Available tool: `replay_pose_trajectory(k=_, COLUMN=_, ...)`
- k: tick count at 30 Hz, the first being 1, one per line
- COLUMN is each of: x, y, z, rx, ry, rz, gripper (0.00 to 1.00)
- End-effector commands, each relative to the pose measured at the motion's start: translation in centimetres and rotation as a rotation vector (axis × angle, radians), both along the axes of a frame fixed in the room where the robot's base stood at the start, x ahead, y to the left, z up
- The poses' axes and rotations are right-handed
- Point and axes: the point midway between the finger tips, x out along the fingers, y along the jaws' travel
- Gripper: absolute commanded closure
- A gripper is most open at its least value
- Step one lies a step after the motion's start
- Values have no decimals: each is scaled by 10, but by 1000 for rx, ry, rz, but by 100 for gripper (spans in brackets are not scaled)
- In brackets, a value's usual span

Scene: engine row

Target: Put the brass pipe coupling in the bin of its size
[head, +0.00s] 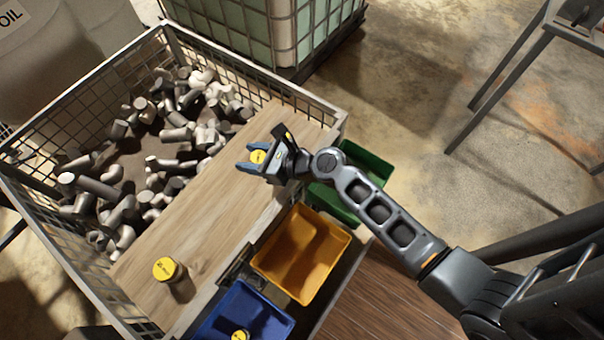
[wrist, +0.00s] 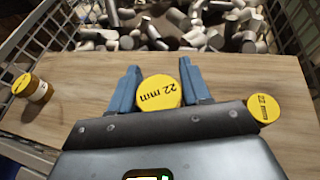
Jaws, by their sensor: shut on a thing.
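My gripper (head: 259,158) is shut on a round yellow-capped coupling (wrist: 160,93) marked "22 mm", with a blue finger on each side of it. Its body below the cap is hidden. It is over the wooden board, and I cannot tell whether it touches it. A second yellow cap marked "22 mm" (wrist: 262,108) is at the right of the wrist view, partly hidden by my gripper. Another yellow-capped coupling with a brass-coloured side (head: 165,270) stands on the board's near end. Blue (head: 215,324), yellow (head: 323,229) and green (head: 375,168) bins line the board's right side.
The board (head: 215,215) lies across a wire mesh crate (head: 325,107) holding many grey pipe fittings (head: 175,134). A yellow-topped piece (head: 240,335) is in the blue bin. A caged tank (head: 270,30) stands behind. A wooden surface (head: 385,305) lies right of the bins.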

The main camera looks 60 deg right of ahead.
Motion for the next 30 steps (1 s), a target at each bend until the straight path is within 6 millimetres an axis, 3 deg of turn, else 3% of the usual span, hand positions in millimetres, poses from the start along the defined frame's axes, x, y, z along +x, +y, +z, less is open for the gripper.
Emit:
replay_pose_trajectory(k=10, x=14, y=21, z=14, rx=-1, ry=-4, rz=-228, gripper=90)
replay_pose_trajectory(k=23, x=18, y=25, z=19, rx=0, ry=-2, rz=-255, gripper=90)
replay_pose_trajectory(k=30, x=20, y=26, z=37, rx=0, ry=-2, rz=-252, gripper=90)
